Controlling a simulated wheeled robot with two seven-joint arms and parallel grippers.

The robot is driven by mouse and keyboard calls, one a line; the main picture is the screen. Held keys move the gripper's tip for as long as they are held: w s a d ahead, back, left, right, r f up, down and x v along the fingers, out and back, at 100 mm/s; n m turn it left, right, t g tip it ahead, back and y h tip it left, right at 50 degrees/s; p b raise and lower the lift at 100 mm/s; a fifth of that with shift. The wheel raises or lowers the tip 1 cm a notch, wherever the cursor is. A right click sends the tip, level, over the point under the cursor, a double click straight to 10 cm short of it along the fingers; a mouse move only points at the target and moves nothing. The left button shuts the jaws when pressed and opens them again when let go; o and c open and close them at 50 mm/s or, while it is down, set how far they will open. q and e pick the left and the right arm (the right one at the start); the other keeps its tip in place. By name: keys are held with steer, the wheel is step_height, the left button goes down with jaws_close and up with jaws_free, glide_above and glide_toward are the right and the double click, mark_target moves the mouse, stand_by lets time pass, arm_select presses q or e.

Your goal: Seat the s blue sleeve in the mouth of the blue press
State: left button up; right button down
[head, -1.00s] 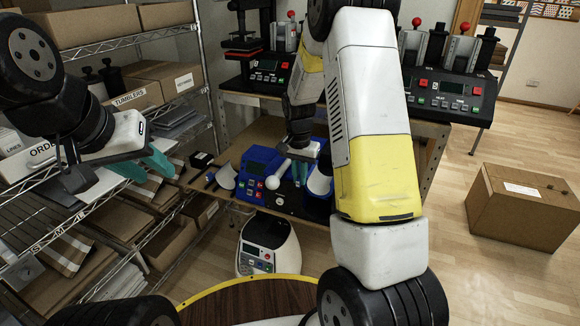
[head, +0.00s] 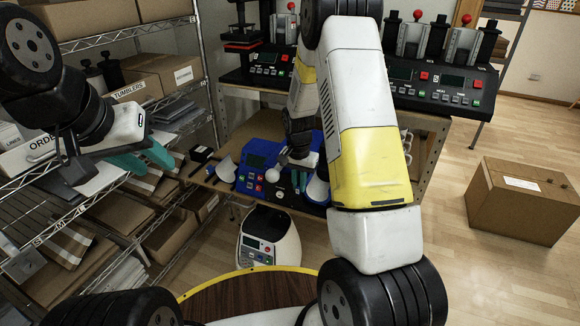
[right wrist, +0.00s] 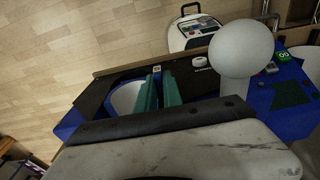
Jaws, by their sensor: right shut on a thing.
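The blue press (head: 256,162) stands on the bench, with dark screens and buttons on its front. A white ball knob (head: 272,175) on its lever also shows large in the right wrist view (right wrist: 241,48). The blue sleeve (head: 317,190), curved and pale inside, is at the press's right front, partly behind my right arm; it also shows in the right wrist view (right wrist: 123,99). My right gripper (head: 299,178) is shut, its teal fingers (right wrist: 160,88) at the sleeve's edge. Whether the sleeve touches the mouth is hidden. My left gripper (head: 145,158) is open and empty by the shelves.
Another pale curved piece (head: 227,170) lies left of the press. A white rounded machine (head: 268,238) stands below the bench front. Black presses (head: 440,85) stand behind. Wire shelves with boxes (head: 150,80) fill the left. A carton (head: 525,200) sits on the floor at right.

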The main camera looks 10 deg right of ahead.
mark_target(298, 192)
steer(key=shift+f, duration=2.05)
jaws_free()
steer(key=shift+a+r, duration=0.1)
steer(key=shift+a, duration=0.05)
steer(key=shift+w+r, duration=0.15)
steer(key=shift+r, duration=3.85)
